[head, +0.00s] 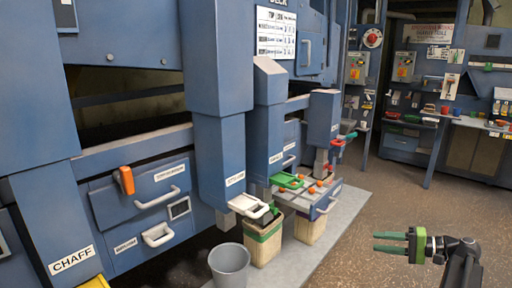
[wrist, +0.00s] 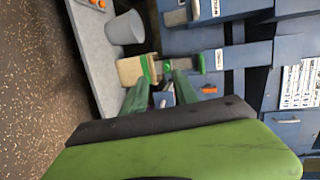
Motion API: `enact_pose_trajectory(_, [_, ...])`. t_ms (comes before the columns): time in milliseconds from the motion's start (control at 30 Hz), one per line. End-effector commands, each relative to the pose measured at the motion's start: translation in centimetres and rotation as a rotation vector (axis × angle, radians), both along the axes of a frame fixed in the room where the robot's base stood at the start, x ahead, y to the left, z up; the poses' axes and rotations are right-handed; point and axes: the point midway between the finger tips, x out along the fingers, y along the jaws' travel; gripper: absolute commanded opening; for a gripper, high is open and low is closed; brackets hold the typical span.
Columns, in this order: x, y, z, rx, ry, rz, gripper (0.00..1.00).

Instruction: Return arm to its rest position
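My gripper (head: 391,242) is at the lower right of the head view, out over the brown floor and clear of the blue machine (head: 220,150). Its two green fingers point left with a gap between them and nothing in the gap. In the wrist view my gripper (wrist: 160,92) shows its green fingers apart, with the machine and bins seen beyond them. My dark arm runs down to the lower right edge of the head view.
A grey bucket (head: 229,266) and two bins, one a green-rimmed bin (head: 263,242), stand by the machine on a pale slab (head: 335,232). A workbench (head: 440,118) stands at the back right. The floor (head: 385,200) around my gripper is clear.

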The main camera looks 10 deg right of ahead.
Motion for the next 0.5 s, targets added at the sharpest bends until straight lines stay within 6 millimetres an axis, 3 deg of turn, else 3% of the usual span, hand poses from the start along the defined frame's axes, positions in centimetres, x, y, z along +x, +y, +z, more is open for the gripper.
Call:
enact_pose_trajectory(33, [1.3, 2.1, 1.8, -0.001, 0.002, 0.038, 0.35])
enact_pose_trajectory(167, [4.5, 8.6, 4.3, -0.017, 0.024, 0.149, 0.35])
enact_pose_trajectory(267, [6.9, 16.2, 6.5, -0.060, 0.068, 0.268, 0.35])
enact_pose_trajectory(333, [8.1, 22.3, 7.7, -0.112, 0.114, 0.359, 0.35])
enact_pose_trajectory(500, [7.6, 36.6, 9.3, -0.323, 0.244, 0.570, 0.35])
